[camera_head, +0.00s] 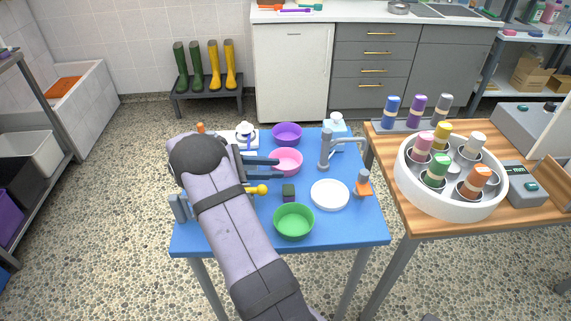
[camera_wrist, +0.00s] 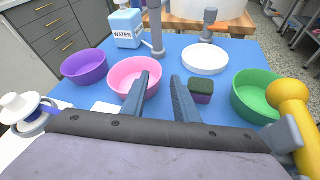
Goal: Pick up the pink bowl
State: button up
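The pink bowl (camera_head: 287,161) stands upright on the blue table (camera_head: 335,228), and it looks empty. It also shows in the wrist view (camera_wrist: 126,76). My gripper (camera_wrist: 161,80) is open, with nothing held between its two fingers. In the wrist view the left finger overlaps the bowl's front right side, and the right finger is to the right of the bowl. The bowl's right rim shows in the gap between them. In the head view my gripper (camera_head: 277,168) reaches the bowl's left edge. I cannot tell whether a finger touches the bowl.
A purple bowl (camera_head: 286,132) stands behind the pink one. A wooden table (camera_head: 400,205) adjoins right.

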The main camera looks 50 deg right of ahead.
jog(key=shift+p+x, duration=0.4)
jog(key=shift+x, duration=2.1)
grip_shut()
